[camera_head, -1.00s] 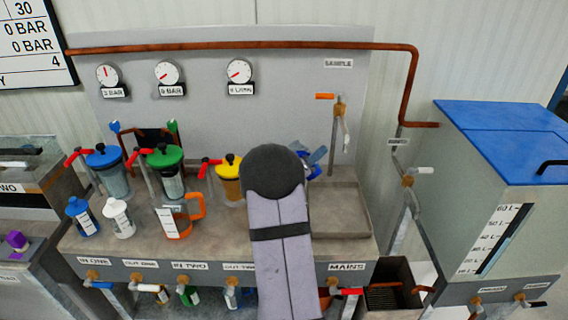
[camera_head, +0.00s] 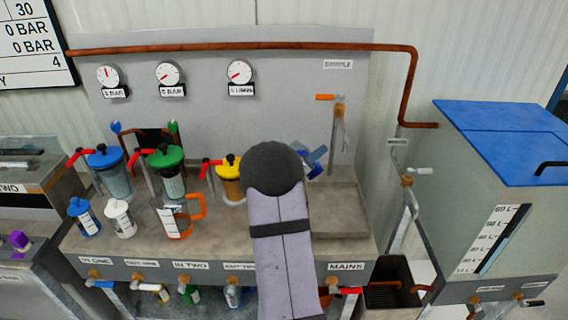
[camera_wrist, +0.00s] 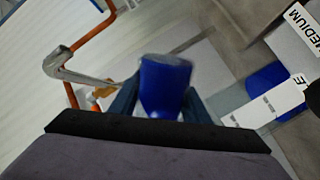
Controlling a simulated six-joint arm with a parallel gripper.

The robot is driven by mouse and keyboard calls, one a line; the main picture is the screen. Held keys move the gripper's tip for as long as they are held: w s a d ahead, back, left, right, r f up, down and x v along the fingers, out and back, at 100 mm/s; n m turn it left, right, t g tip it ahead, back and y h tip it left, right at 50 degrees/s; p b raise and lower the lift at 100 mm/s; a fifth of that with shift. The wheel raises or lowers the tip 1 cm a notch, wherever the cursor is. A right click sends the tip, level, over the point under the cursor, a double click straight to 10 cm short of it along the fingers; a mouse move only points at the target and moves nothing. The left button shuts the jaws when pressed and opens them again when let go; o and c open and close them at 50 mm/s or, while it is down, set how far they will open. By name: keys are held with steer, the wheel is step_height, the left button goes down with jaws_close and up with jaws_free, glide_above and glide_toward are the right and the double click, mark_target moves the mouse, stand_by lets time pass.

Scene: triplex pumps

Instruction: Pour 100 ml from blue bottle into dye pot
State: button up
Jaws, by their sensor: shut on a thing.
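My gripper (camera_wrist: 160,98) is shut on a blue rounded thing (camera_wrist: 165,85) with a greyish end, seen between its dark blue fingers in the wrist view. I cannot tell whether it is a bottle. In the head view my arm hides most of the grip, and only blue parts show at its right, above the bench. A blue bottle (camera_head: 84,217) with a white label stands upright at the bench's left. I cannot tell which vessel is the dye pot. Pots with blue (camera_head: 110,172), green (camera_head: 168,172) and yellow (camera_head: 230,178) lids stand along the bench.
A white bottle (camera_head: 119,218) and an orange-handled jug (camera_head: 180,222) stand at the front of the bench. A sample tap (camera_head: 338,105) is on the back panel above an empty basin (camera_head: 345,215). A blue-lidded tank (camera_head: 500,190) stands at the right.

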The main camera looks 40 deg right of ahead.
steer(key=shift+s+r+p, duration=0.1)
steer(key=shift+r+p, duration=0.15)
steer(key=shift+p, duration=0.1)
stand_by(0.3)
steer(key=shift+s+f+n+g+b, duration=0.2)
steer(key=shift+f+n+g+b, duration=0.1)
steer(key=shift+f+n, duration=0.75)
stand_by(0.9)
steer(key=shift+s+f+n, duration=0.1)
steer(key=shift+f+n, duration=0.15)
steer(key=shift+n, duration=0.4)
stand_by(1.1)
steer(key=shift+w+r+n+g+p, duration=0.3)
steer(key=shift+w+r+n+p, duration=0.4)
steer(key=shift+p, duration=1.85)
steer(key=shift+s+r+n+p, duration=0.25)
steer(key=shift+n+p, duration=0.35)
steer(key=shift+p, duration=0.75)
